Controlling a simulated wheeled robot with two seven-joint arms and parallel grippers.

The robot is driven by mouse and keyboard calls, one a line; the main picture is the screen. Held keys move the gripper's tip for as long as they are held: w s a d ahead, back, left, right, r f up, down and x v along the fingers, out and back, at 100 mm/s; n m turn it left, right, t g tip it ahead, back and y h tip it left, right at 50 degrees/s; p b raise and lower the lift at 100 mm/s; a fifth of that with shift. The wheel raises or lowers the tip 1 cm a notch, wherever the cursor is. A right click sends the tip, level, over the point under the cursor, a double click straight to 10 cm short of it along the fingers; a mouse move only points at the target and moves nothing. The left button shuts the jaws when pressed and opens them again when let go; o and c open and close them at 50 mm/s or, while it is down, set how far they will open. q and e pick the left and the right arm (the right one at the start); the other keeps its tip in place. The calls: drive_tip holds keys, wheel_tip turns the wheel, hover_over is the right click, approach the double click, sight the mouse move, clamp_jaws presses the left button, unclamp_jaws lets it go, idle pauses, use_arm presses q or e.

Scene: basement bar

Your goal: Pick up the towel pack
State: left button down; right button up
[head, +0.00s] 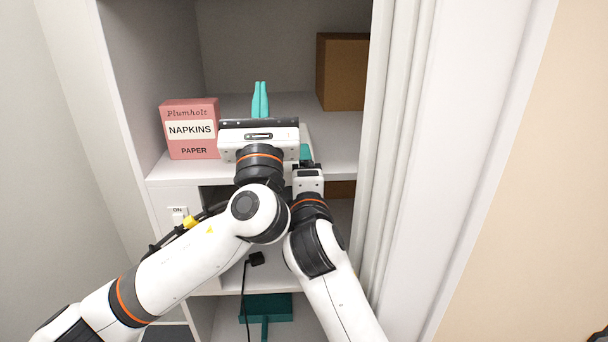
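I cannot make out the towel pack for certain. A pale edge with a teal patch (305,151) shows just right of my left gripper, mostly covered, and I cannot tell what it is. My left gripper (260,88) is over the upper shelf, its two teal fingers side by side and pointing into the cabinet. They look shut, with nothing seen between them. My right gripper (307,168) is lower and to the right, at the shelf's front edge. Its fingers are not clear, partly hidden by the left gripper.
A pink napkins box (191,112) stands left of my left gripper on the shelf (345,155). A brown box (342,72) is at the back right. White folded panels (400,150) border the opening on the right. A dark cable (246,290) and a teal dustpan-like thing (278,307) are below.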

drive_tip(key=c, duration=1.2)
use_arm(q)
drive_tip(key=shift+r, duration=0.6)
drive_tip(key=v, duration=0.7)
drive_tip(key=shift+s, duration=0.2)
drive_tip(key=shift+f, duration=0.15)
